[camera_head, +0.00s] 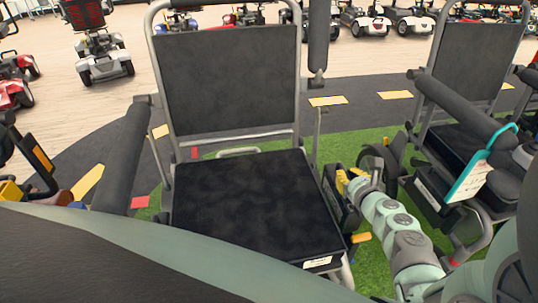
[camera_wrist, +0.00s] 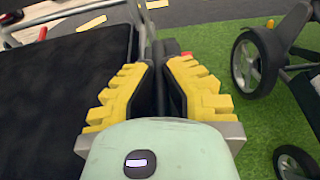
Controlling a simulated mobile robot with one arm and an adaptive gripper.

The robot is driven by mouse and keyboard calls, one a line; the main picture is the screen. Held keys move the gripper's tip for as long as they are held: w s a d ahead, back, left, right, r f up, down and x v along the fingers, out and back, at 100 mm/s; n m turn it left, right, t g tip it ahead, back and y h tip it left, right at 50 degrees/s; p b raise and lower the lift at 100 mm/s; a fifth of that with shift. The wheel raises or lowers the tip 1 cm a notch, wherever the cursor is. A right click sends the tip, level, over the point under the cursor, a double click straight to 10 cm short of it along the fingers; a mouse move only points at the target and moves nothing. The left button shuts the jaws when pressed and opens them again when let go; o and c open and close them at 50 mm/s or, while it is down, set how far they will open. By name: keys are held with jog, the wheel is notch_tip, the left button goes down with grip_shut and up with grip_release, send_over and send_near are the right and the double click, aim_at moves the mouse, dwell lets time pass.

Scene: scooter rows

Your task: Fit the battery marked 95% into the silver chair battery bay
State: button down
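A chair with a silver-grey frame and a black seat (camera_head: 255,210) stands in the middle of the head view. A white label (camera_head: 318,262) is on the seat's front edge. A dark box (camera_head: 338,198) hangs at the seat's right side. My gripper (camera_head: 350,180) is at the top of this box, its yellow fingers pointing down beside the seat. No 95% marking is readable, and the bay's inside is hidden.
A second chair (camera_head: 470,60) stands at the right, with a dark labelled box (camera_head: 430,192) at its side and a teal tag (camera_head: 483,165). Its wheel (camera_wrist: 255,62) shows in the wrist view. Green floor lies between the chairs. Scooters (camera_head: 100,50) stand behind.

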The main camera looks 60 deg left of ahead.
jog(key=shift+w+a+f+b, duration=0.1)
jog(key=shift+f+b, duration=1.15)
jog(key=shift+f, duration=0.1)
